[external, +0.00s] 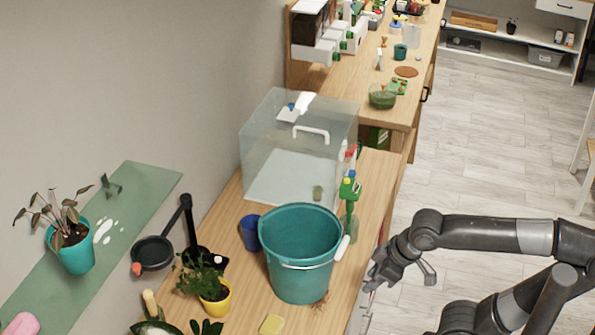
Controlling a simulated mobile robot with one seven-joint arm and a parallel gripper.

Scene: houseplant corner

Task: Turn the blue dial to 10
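A small blue knob, which looks like the blue dial (291,106), sits on a white plate on top of a clear box (262,150) near the wall. Its markings and setting are too small to read. My gripper (400,279) is at the right of the table's front edge, right of the teal bucket and well away from the knob. Its fingers are spread apart with nothing seen between them.
The teal bucket (300,262) stands between my gripper and the wall side. A green spray bottle (349,205) stands beside the clear box. A blue cup (250,233) and a plant in a yellow pot (215,301) are left of the bucket. The floor at right is clear.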

